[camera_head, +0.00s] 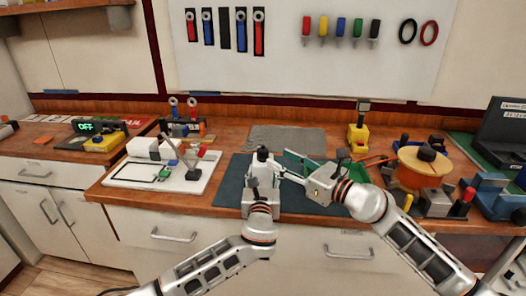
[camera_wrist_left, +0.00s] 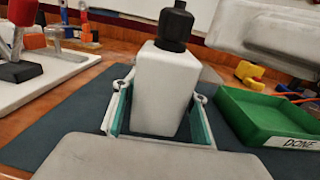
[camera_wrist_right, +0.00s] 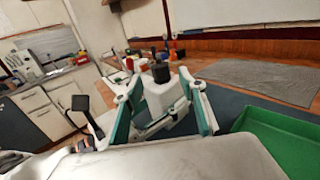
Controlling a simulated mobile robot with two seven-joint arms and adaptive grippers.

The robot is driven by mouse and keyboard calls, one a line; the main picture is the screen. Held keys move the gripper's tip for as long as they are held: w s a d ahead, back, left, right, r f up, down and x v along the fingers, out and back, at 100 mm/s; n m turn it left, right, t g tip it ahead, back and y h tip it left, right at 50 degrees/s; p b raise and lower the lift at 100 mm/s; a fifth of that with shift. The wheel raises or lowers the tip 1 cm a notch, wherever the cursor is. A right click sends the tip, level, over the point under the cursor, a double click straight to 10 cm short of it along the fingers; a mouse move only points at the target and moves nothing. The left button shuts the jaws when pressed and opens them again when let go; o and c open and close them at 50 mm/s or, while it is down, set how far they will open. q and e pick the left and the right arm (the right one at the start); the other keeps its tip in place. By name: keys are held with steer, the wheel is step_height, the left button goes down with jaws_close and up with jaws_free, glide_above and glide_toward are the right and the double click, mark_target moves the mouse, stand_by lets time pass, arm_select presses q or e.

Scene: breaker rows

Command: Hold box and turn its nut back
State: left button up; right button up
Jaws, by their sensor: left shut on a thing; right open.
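A white box (camera_wrist_left: 164,88) stands upright on the dark mat (camera_head: 230,184), with a black nut (camera_wrist_left: 174,25) on its top. My left gripper (camera_wrist_left: 160,118) is shut on the box, with one finger on each side of it. The box also shows in the head view (camera_head: 263,170), partly hidden by the gripper. My right gripper (camera_head: 286,176) is open, reaching in from the right. In the right wrist view the box (camera_wrist_right: 163,97) and nut (camera_wrist_right: 161,73) appear between and beyond its spread fingers. I cannot tell whether those fingers touch the box.
A green tray (camera_wrist_left: 262,116) labelled DONE stands right of the box, partly behind my right gripper. A white board (camera_head: 190,182) with a lever stand is at the left. A yellow-based tool (camera_head: 358,133) stands behind. A grey mat (camera_head: 287,138) lies clear at the back.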

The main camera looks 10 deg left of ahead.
mark_target(268, 153)
steer(key=x, duration=0.8)
steer(key=shift+a, duration=0.1)
steer(key=shift+c, duration=0.4)
steer(key=c, duration=1)
